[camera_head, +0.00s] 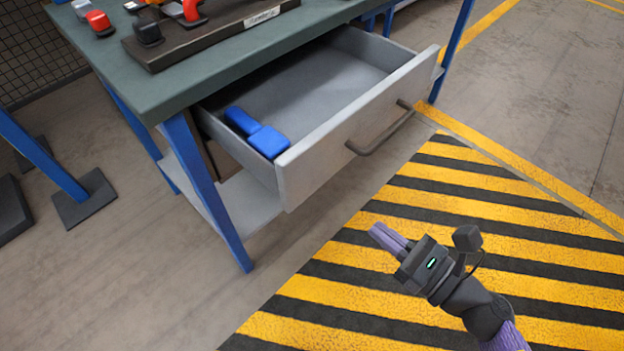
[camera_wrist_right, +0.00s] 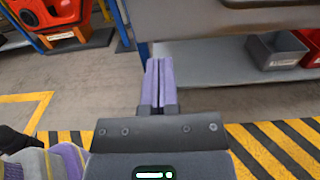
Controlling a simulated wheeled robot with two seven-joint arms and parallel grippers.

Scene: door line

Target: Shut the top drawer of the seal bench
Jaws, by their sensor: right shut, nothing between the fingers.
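The top drawer (camera_head: 350,130) of the seal bench (camera_head: 190,80) stands pulled out, with a grey front and a dark bar handle (camera_head: 381,130). My left gripper is not in view.
A dark tray (camera_head: 185,48) and red and orange items (camera_head: 99,22) sit on the bench top. Blue bench legs (camera_head: 205,190) reach the floor. The right wrist view shows grey and red bins (camera_wrist_right: 277,50) on the lower shelf. The striped floor (camera_head: 440,200) before the drawer is clear.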

